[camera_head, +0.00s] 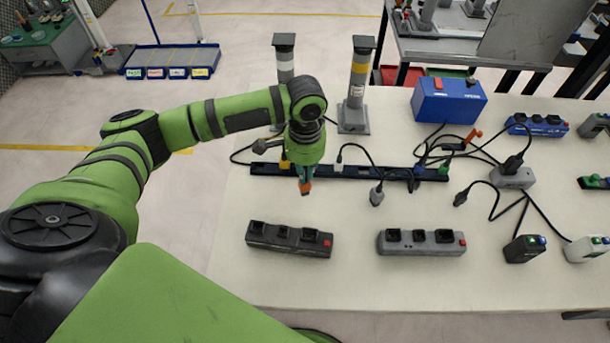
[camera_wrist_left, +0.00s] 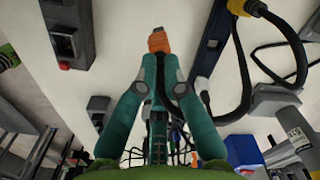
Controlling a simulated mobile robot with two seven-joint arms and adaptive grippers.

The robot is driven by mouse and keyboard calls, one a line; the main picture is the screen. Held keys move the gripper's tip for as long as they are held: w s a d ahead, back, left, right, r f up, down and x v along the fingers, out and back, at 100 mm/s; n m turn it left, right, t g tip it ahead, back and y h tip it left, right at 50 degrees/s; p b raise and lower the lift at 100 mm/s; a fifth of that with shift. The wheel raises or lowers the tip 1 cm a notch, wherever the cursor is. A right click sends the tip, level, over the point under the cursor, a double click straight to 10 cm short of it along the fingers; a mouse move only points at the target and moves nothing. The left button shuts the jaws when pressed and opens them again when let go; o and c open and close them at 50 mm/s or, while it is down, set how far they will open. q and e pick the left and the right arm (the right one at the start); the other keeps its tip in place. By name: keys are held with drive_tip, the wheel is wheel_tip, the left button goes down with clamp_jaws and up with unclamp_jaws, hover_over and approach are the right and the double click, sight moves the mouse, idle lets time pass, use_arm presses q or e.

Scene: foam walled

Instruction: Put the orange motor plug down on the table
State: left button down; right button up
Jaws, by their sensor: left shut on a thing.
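The orange motor plug (camera_head: 305,187) is at the tips of my left gripper (camera_head: 304,178), above the white table (camera_head: 220,260). In the left wrist view the plug (camera_wrist_left: 158,42) sits between the closed fingertips of my left gripper (camera_wrist_left: 157,58). Whether the plug touches the table cannot be told. In the head view it hangs just in front of the dark rail and behind the dark power strip. My right gripper is in neither view.
A dark power strip (camera_head: 289,240) and a grey power strip (camera_head: 421,243) lie at the front. The dark rail (camera_head: 335,172) with cables runs behind the plug. Two posts (camera_head: 357,85) and a blue box (camera_head: 448,102) stand farther back. Bare table lies around the strips.

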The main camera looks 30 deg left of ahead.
use_arm(q)
drive_tip(key=shift+f, duration=1.45)
drive_tip(key=shift+f, duration=0.15)
drive_tip(key=c, duration=1.3)
unclamp_jaws()
drive_tip(key=shift+c, duration=0.2)
wheel_tip(320, 180, up, 12)
drive_tip(key=shift+d+r+b, duration=0.1)
drive_tip(key=shift+r+b, duration=0.1)
drive_tip(key=shift+b, duration=0.65)
drive_tip(key=shift+s+f, duration=0.1)
